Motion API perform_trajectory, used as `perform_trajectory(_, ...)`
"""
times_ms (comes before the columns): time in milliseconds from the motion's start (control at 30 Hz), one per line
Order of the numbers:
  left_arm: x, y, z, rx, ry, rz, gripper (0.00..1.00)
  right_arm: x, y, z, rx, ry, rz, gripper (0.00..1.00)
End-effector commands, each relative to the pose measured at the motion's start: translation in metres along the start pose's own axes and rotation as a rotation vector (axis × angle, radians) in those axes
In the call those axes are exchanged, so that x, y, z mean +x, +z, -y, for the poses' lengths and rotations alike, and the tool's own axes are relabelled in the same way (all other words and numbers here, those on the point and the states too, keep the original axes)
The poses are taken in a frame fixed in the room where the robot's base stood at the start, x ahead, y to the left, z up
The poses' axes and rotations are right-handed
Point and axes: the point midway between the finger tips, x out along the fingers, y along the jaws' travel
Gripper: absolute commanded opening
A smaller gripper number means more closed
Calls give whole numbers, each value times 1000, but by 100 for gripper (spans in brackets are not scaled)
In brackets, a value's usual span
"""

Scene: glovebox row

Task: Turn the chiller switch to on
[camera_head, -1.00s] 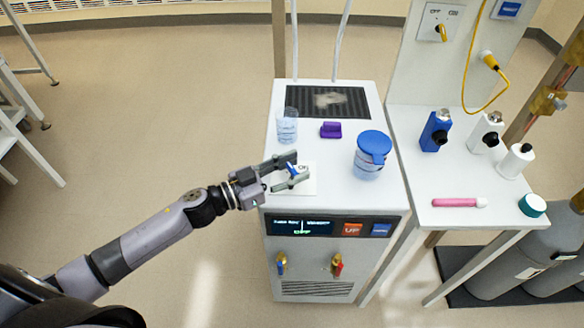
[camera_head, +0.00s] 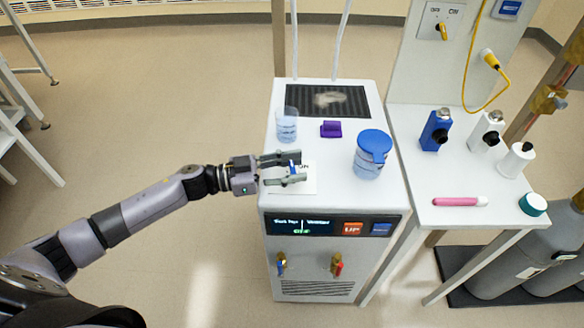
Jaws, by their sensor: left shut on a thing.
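The fingers hide most of the switch and some of the plate, so the handle's setting is unclear. My right gripper is out of view.
A clear beaker (camera_head: 287,127), a purple block (camera_head: 331,129) and a blue-lidded container (camera_head: 371,154) stand on the chiller. The side table (camera_head: 405,125) holds bottles, a pink tube (camera_head: 459,201) and a teal-rimmed cap (camera_head: 533,204). A yellow wall switch (camera_head: 442,30) is behind.

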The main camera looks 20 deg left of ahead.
Motion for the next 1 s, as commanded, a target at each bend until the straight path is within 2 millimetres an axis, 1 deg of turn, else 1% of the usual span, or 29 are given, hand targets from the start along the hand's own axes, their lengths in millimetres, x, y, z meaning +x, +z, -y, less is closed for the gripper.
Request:
perform_trajectory(33, 0, 1, 2, 4, 30, 0, 11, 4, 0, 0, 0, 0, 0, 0)
perform_trajectory(200, 0, 1, 2, 2, 124, 0, 11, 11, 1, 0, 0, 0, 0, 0)
perform_trajectory(400, 1, 0, 2, 1, 191, -1, 11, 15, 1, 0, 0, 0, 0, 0)
perform_trajectory(900, 1, 0, 1, -1, 216, -1, 11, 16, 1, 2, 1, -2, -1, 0)
perform_trajectory(933, 1, 0, 1, -1, 216, -1, 40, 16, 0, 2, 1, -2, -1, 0)
perform_trajectory(1000, 1, 0, 1, -1, 216, -1, 44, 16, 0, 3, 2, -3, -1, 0)
